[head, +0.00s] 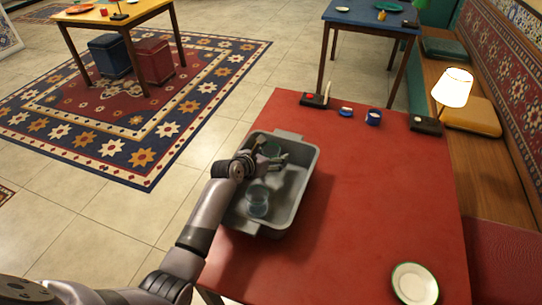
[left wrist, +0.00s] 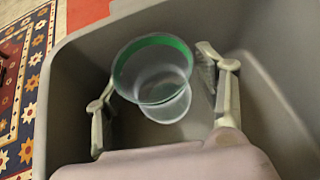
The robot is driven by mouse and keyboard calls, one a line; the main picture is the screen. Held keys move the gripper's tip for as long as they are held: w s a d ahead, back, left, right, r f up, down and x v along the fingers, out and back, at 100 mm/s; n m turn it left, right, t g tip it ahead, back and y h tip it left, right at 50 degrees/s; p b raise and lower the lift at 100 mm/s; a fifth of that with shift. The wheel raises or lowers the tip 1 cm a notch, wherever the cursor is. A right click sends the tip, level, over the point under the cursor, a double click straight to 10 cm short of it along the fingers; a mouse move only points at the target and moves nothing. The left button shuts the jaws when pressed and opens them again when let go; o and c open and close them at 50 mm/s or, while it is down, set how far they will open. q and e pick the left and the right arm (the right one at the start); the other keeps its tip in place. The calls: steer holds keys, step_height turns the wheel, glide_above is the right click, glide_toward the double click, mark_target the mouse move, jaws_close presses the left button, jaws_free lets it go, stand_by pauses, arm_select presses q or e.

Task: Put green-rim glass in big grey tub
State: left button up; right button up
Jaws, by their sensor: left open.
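The big grey tub (head: 307,165) stands on the red table, near its left edge. My left gripper (head: 275,158) reaches into the far part of the tub. The green-rim glass (head: 272,149) is inside the tub at that gripper and is partly hidden by it. In the left wrist view the clear glass (left wrist: 155,88), with its green rim facing up, stands between the spread fingers of my left gripper (left wrist: 157,72). The fingers are open, with a gap to the glass. The tub's grey wall (left wrist: 70,75) surrounds them. My right gripper is out of view.
A bluish clear glass (head: 258,203) stands in the near part of the tub. A green-rimmed white plate (head: 415,284) lies at the table's near right. The table's middle is clear.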

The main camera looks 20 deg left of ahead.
arm_select(q)
steer(key=shift+r, duration=0.1)
steer(key=shift+s+a+r, duration=0.1)
steer(key=shift+s+r, duration=0.05)
steer(key=shift+s, duration=0.15)
steer(key=p+v, duration=0.1)
steer(key=v, duration=1)
steer(key=shift+s+p, duration=0.2)
steer(key=shift+p, duration=0.15)
steer(key=shift+r, duration=0.1)
